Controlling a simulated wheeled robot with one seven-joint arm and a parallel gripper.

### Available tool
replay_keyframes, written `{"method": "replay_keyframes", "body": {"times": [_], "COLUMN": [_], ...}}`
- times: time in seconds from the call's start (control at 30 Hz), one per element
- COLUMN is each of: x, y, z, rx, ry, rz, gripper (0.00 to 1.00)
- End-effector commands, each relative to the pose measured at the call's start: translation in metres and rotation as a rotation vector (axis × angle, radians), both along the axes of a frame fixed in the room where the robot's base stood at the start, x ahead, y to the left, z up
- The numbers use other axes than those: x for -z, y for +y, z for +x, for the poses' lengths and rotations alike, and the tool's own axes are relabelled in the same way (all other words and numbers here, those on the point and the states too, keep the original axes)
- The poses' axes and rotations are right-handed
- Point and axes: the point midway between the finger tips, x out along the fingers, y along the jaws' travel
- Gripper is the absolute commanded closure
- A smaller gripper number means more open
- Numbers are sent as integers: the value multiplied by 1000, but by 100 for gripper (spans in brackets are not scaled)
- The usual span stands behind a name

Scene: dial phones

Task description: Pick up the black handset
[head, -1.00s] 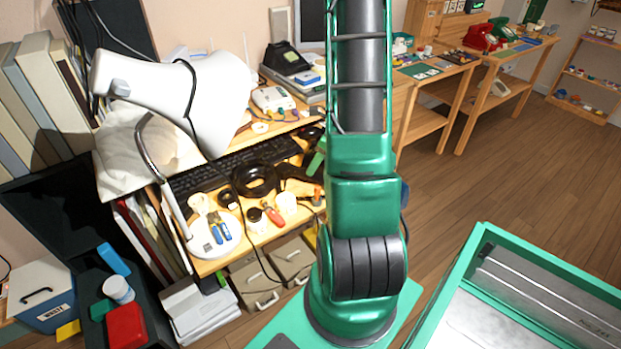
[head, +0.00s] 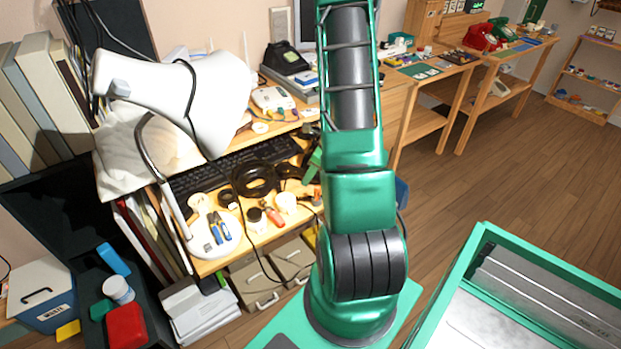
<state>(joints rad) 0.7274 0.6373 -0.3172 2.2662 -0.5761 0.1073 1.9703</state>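A black dial phone (head: 287,58) stands on a stack at the back of the desk, just left of my raised arm. A dark curved part on its top looks like its handset, but it is too small to tell clearly. A black ring-shaped coil (head: 255,180) and other dark items lie lower on the desk, partly behind my arm; I cannot tell whether one is a handset. My green arm rises through the middle of the view and leaves it at the top. My gripper does not show.
The wooden desk (head: 262,236) is cluttered with a keyboard (head: 215,170), tools and a white lamp (head: 180,95). Side tables with a red phone (head: 480,38) stand at the back right. The wooden floor (head: 490,190) right of my arm is clear.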

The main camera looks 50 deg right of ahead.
Motion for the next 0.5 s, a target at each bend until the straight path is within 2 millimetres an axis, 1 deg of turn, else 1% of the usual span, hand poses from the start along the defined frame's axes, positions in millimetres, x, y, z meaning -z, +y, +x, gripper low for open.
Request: {"method": "replay_keyframes", "body": {"times": [0.03,0.13,0.17,0.5], "x": [0,0,0,-2], "y": [0,0,0,0], "z": [0,0,0,0], "rx": [0,0,0,0], "ry": [0,0,0,-1], "rz": [0,0,0,-1], "gripper": [75,99,100,100]}}
